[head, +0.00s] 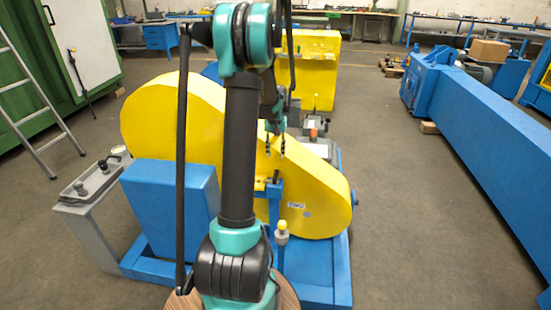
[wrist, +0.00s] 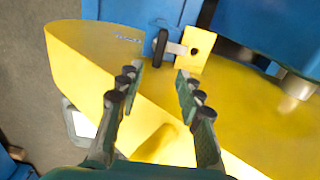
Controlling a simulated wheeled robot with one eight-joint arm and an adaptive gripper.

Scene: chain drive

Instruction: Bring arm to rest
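My arm rises through the middle of the head view. My gripper (head: 275,146) hangs pointing down over the yellow chain guard (head: 150,115). In the wrist view, the two fingers of my gripper (wrist: 158,75) are apart with nothing between them. Below them the yellow guard (wrist: 85,60) fills much of the picture. My arm hides part of the guard in the head view.
A blue housing (head: 170,205) and a grey control pedestal (head: 90,210) stand at the left. A long blue machine (head: 490,135) lies at right, with clear floor (head: 400,200) between. A ladder (head: 40,120) leans at far left.

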